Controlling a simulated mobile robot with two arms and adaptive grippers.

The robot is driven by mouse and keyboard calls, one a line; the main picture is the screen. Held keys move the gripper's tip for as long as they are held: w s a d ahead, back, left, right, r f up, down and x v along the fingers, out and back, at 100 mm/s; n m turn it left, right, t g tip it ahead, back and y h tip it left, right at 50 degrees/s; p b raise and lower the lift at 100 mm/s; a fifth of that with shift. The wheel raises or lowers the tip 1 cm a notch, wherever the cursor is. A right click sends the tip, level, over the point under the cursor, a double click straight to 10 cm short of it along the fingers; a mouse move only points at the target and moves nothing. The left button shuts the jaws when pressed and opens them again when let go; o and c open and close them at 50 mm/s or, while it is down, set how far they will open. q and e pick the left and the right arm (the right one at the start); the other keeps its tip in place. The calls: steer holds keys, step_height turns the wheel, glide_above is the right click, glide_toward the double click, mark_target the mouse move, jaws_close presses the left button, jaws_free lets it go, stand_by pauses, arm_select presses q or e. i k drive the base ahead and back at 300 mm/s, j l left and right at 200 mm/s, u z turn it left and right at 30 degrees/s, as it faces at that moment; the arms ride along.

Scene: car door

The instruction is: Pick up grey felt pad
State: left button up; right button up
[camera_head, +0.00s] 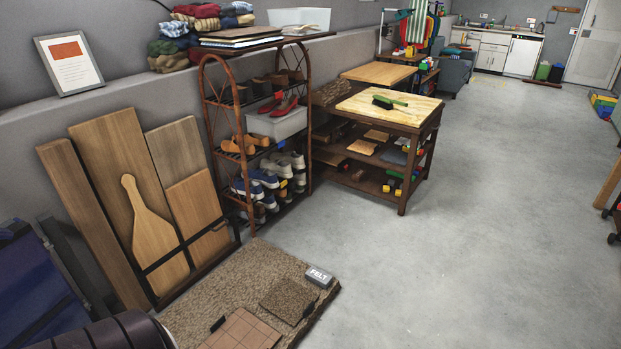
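A small grey block labelled "FELT" (319,276), which looks like the grey felt pad, rests on the back right corner of a low brown textured platform (255,262) on the floor. Its top and front side show, and nothing covers it. A dark brown textured square (289,300) lies just in front of it. A tan tiled square (242,330) lies further forward, partly cut off by the frame's bottom edge. Neither of my grippers shows in this view.
Wooden boards (120,200) lean against the wall behind the platform. A shoe rack (223,150) stands behind, and a wooden cart (410,112) with a green brush (390,101) stands further back. The concrete floor (470,250) to the right is clear.

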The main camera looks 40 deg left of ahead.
mark_target(323, 281)
steer(key=i+u, duration=0.4)
steer(key=i+l+u, duration=0.15)
steer(key=i+u, duration=0.25)
steer(key=i, duration=0.15)
steer(key=i+l+u, duration=0.25)
steer(key=i+u, duration=0.2)
steer(key=i+l+u, duration=0.4)
